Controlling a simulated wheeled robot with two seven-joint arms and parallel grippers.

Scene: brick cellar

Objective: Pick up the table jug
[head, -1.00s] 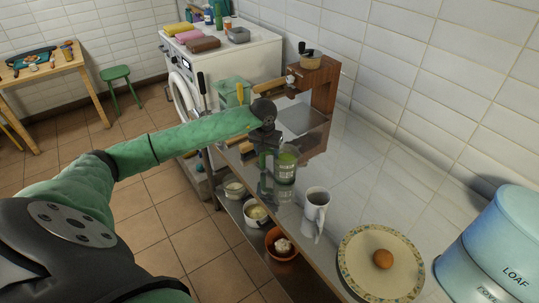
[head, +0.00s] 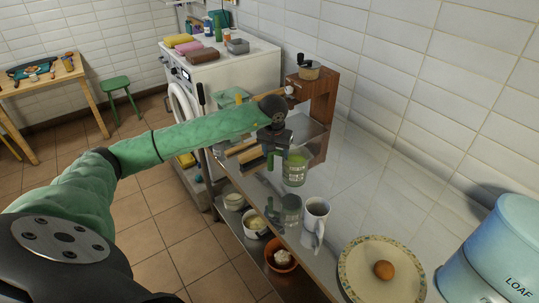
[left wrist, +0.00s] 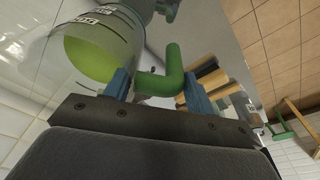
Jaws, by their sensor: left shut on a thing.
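The table jug (head: 295,170) is clear with green liquid inside and a green handle. My left gripper (head: 270,157) is shut on it from the left side. In the left wrist view the green handle (left wrist: 174,72) passes between the blue fingers, and the jug's body (left wrist: 97,45) with a white label is at upper left. The jug looks roughly upright and is held above the shiny counter, with its reflection lower down. My right gripper is not in view.
A white mug (head: 315,222) stands on the counter near the jug, and a patterned plate (head: 352,262) holds an egg. Blue tins (head: 505,240) are at right. Bowls (head: 282,255) sit on the shelf below.

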